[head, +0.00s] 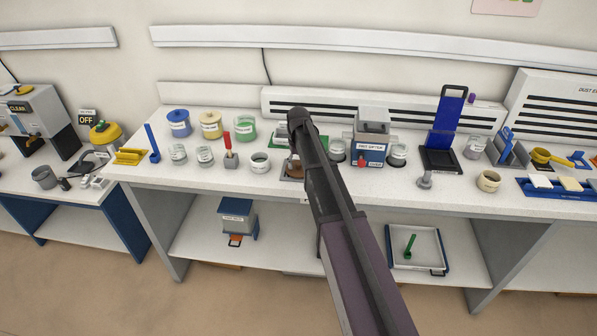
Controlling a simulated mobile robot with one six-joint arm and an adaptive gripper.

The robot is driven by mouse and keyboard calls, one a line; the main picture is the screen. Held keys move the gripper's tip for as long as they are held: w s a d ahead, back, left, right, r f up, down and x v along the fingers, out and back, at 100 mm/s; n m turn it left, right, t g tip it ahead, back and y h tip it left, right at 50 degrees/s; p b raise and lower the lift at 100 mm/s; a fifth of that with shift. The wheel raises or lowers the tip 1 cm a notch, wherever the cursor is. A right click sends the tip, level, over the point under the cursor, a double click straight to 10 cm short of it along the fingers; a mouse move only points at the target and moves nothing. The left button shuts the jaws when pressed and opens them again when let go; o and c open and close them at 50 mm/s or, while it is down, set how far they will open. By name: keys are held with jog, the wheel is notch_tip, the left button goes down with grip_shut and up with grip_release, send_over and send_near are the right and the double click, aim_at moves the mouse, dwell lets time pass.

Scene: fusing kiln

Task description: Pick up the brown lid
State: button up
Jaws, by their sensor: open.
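A small brown piece (292,169), which matches the brown lid in colour, shows on a grey base on the long white bench, just left of my arm. My arm covers its right side, so its full shape cannot be made out. My arm rises from the bottom of the head view and its dark upper end stands above and behind the brown piece. My gripper cannot be made out; it is hidden by the arm.
Blue, yellow and green jars (245,128) stand at the back left of the bench (210,185). A white cup (260,163) is left of the brown piece. A grey and blue box (371,149) and small jars stand to the right of my arm. A blue upright panel (448,118) is farther right.

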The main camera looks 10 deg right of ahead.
dwell(0.4)
jog(key=c, duration=0.9)
jog(key=shift+c, duration=0.2)
jog(key=shift+r, duration=0.15)
notch_tip(320, 180, up, 3)
jog(key=p, duration=0.3)
jog(key=shift+f, duration=0.2)
jog(key=s+a+r+p, duration=0.2)
jog(key=s, duration=1.4)
jog(key=shift+a, duration=0.1)
